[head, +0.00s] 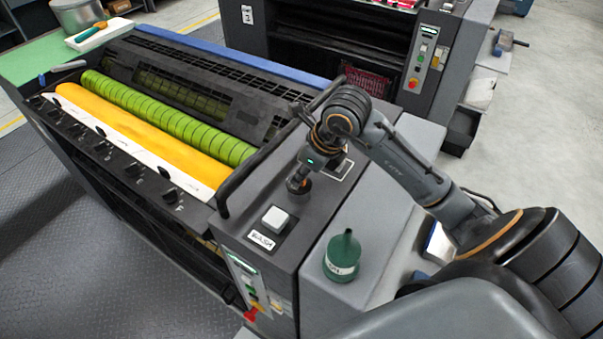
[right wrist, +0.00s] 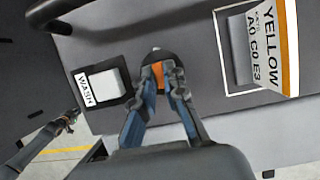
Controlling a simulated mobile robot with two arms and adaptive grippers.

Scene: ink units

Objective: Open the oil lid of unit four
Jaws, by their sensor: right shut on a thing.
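Unit four's side top (head: 318,200) is a dark grey panel beside the rollers. My right gripper (head: 298,185) points down onto this panel and also shows in the right wrist view (right wrist: 160,72). Its fingers are shut on a small dark round lid (right wrist: 156,54), mostly hidden between them. An orange patch shows between the fingers. I cannot tell whether the lid is raised off the panel. In the right wrist view, a dark arm with a small gripper (right wrist: 68,120), apparently my left, shows at the lower left, too small to read.
A white WASH button (head: 275,218) sits close to the gripper. A container labelled YELLOW (right wrist: 272,40) stands in a white outline on the other side. A black handrail (head: 236,182) edges the panel. A green oil can (head: 342,256) stands on the lower grey ledge.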

